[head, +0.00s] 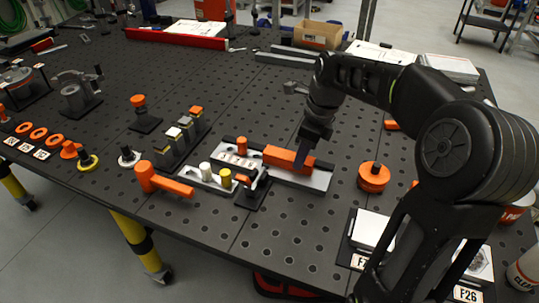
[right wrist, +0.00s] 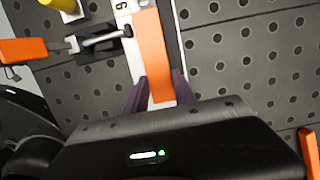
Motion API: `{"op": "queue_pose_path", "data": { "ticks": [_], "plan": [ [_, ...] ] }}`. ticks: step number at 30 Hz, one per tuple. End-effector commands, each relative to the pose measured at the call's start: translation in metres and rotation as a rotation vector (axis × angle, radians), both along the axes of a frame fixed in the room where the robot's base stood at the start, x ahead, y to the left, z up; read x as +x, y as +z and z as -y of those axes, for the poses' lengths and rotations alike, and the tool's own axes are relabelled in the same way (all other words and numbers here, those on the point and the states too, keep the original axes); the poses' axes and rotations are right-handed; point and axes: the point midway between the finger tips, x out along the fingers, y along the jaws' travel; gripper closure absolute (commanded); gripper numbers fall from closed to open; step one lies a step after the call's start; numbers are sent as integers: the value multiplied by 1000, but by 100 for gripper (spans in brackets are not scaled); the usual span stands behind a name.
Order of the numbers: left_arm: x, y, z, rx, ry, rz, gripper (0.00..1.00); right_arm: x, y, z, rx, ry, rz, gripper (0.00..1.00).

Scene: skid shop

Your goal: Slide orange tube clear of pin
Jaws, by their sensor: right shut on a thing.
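The orange tube (head: 280,154), a long square-sided bar, lies along a light grey rail fixture (head: 318,180) on the perforated black table. It also shows in the right wrist view (right wrist: 150,50), running up from between my fingers. My right gripper (head: 303,159) is shut on the near right end of the tube. In the right wrist view its two purple fingers (right wrist: 158,88) stand on either side of the tube. My left gripper is not in view.
A toggle clamp (head: 250,190) stands close in front of the fixture. An orange round knob (head: 373,177) stands right of the fixture.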

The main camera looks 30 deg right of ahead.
Motion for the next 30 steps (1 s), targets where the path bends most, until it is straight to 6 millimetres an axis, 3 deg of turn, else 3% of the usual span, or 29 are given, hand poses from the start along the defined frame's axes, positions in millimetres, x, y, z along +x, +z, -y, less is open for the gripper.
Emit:
{"op": "queue_pose_path", "data": {
  "ticks": [30],
  "plan": [
    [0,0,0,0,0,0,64,-21,1,16,-2,-2,2,98]
  ]
}}
